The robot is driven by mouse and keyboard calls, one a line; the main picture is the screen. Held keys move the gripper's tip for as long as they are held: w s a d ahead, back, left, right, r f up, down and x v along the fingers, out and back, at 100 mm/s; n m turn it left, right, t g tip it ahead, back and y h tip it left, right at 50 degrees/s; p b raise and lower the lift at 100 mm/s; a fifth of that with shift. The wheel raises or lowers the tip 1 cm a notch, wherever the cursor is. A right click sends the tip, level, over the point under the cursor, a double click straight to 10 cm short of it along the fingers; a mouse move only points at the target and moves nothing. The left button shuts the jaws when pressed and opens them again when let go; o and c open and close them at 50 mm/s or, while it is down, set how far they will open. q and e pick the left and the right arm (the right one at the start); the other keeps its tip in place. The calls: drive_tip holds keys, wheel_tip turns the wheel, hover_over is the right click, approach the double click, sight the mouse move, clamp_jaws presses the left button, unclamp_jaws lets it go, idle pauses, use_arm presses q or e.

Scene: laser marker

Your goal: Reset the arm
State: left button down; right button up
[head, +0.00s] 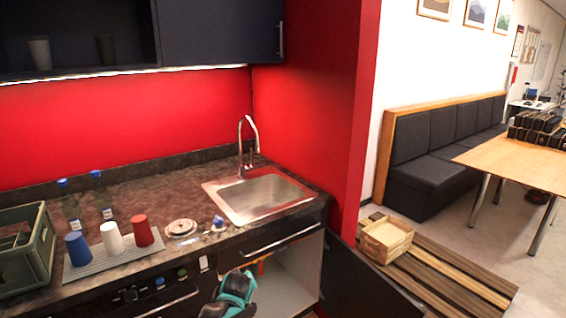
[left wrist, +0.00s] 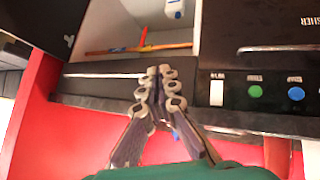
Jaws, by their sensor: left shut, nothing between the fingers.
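My left arm with its teal and black housing shows at the bottom of the head view (head: 234,292), in front of the open cabinet (head: 285,282) under the sink. In the left wrist view my left gripper (left wrist: 160,80) is shut, its fingertips together with nothing between them. The fingers lie over the dark counter-front strip near the cabinet opening (left wrist: 165,30). I cannot tell from the head view exactly where the fingertips are. My right gripper is in neither view.
The cabinet door (head: 362,280) stands open at the right. The sink (head: 262,194), a grey mat with blue, white and red cups (head: 142,231), and a green crate (head: 25,250) are on the counter.

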use_arm(q)
drive_tip(key=s+a+r+m, duration=0.1)
drive_tip(key=s+a+r, duration=0.15)
drive_tip(key=s, duration=0.55)
drive_tip(key=s+a+r+m+g, duration=0.1)
drive_tip(key=s+r+m, duration=0.15)
drive_tip(key=s, duration=0.45)
drive_tip(key=s+a+r+m, duration=0.1)
drive_tip(key=s+r, duration=0.2)
drive_tip(key=s, duration=0.5)
drive_tip(key=s+f+m+g+h, duration=0.1)
drive_tip(key=s+f, duration=0.1)
drive_tip(key=s, duration=0.8)
drive_tip(key=shift+s+a+f, duration=0.15)
drive_tip(key=shift+a+f, duration=0.15)
drive_tip(key=shift+m, duration=0.25)
